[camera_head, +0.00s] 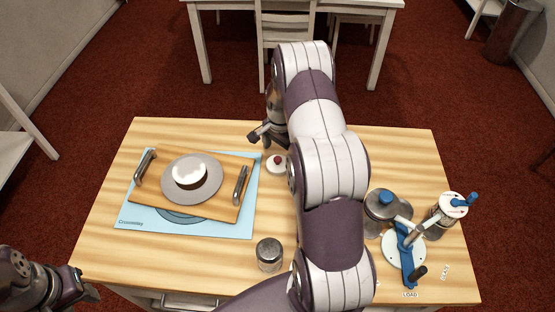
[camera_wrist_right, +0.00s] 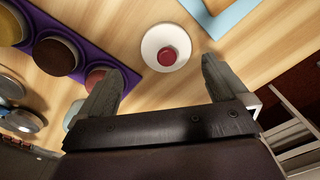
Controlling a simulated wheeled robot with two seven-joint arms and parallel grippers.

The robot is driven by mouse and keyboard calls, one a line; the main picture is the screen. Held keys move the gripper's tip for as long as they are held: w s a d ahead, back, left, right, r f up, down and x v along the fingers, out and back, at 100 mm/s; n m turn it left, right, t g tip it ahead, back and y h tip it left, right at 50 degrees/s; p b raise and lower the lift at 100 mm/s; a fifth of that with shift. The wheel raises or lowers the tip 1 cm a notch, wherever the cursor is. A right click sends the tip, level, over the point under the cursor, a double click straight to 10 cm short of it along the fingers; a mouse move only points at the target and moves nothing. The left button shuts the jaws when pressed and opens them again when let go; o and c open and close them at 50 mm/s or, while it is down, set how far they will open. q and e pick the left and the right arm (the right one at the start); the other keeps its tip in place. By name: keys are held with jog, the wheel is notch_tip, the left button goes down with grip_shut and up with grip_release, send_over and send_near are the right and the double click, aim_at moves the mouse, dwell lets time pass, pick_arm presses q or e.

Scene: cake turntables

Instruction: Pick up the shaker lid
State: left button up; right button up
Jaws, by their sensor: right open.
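A small white round piece with a red knob (camera_head: 277,164) lies on the table left of my right arm; it may be the shaker lid. It also shows in the right wrist view (camera_wrist_right: 153,50), just beyond and between my fingertips. My right gripper (camera_head: 258,136) is open and empty, close to this piece and on its far side in the head view. Its spread fingers show in the wrist view (camera_wrist_right: 161,78). A glass shaker (camera_head: 269,258) with a grey metal top stands near the front edge. My left gripper (camera_head: 84,288) is at the lower left, its jaws unclear.
A wooden tray (camera_head: 142,200) with metal handles lies on a blue mat (camera_head: 133,222), bearing a plate (camera_head: 209,190) and small cake (camera_head: 189,174). A purple tray (camera_wrist_right: 88,51) holds round items. Blue-handled devices (camera_head: 408,262) stand at the right. My right arm hides the table's middle.

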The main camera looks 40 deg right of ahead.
aim_at(278, 159)
jog(key=f, duration=0.1)
jog(key=f+p, duration=0.1)
jog(key=f, duration=0.1)
jog(key=w+f, duration=0.1)
jog(key=f, duration=0.1)
jog(key=shift+a+f, duration=0.15)
jog(key=shift+a, duration=0.05)
jog(key=shift+s+d+f, duration=0.1)
jog(key=shift+f, duration=0.15)
jog(key=c, duration=1)
jog(key=shift+o, duration=0.2)
jog(key=shift+r, duration=0.15)
